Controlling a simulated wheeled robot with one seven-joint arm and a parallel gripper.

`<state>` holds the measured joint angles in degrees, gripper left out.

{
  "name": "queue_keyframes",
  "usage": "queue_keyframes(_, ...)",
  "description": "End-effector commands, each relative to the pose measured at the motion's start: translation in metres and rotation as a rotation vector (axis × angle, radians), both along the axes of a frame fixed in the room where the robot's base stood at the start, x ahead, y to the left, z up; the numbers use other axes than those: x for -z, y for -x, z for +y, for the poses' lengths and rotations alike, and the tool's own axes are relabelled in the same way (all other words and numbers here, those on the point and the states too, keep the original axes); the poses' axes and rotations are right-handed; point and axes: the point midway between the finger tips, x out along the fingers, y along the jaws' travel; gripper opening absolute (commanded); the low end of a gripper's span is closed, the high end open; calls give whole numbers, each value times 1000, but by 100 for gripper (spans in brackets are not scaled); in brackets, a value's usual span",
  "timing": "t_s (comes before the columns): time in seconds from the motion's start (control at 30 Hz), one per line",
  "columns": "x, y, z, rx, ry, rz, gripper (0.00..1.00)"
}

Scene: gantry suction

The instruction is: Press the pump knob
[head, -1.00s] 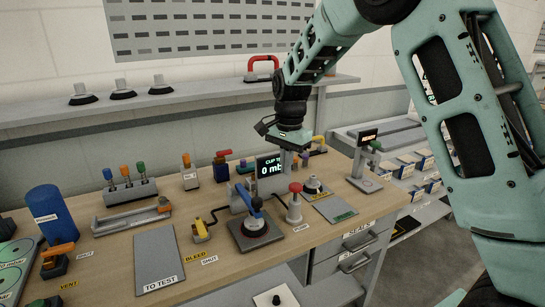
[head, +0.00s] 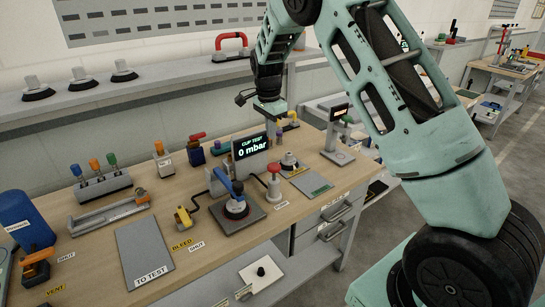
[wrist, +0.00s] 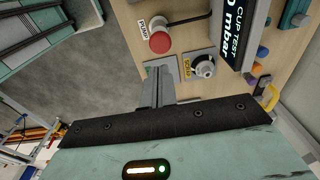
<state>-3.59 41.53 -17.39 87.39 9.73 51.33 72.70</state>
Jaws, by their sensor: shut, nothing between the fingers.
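The pump knob is a red mushroom button (head: 273,167) on a white post, standing right of the cup test stand on the bench. In the wrist view the red knob (wrist: 159,42) shows from above, beside a PUMP label, just beyond my fingertips in the picture. My gripper (wrist: 160,70) is shut and empty, its fingers side by side. In the head view my gripper (head: 272,118) hangs above the bench, behind the knob in the picture and near the display; its fingertips are hard to make out there. It appears apart from the knob.
The display (head: 250,148) reads CUP TEST, 0 mbar. A blue-handled suction cup (head: 236,203) stands on a dark pad left of the knob. A grey-and-black cup (head: 289,162) is close on the knob's right. A yellow bleed valve (head: 183,217) sits further left.

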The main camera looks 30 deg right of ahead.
Motion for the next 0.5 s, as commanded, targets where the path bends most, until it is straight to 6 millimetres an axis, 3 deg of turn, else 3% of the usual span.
queue_keyframes(0.3, 63, 0, -5, -1, -1, 7, 0)
queue_keyframes(0.5, 93, 0, -6, -2, -1, 3, 0)
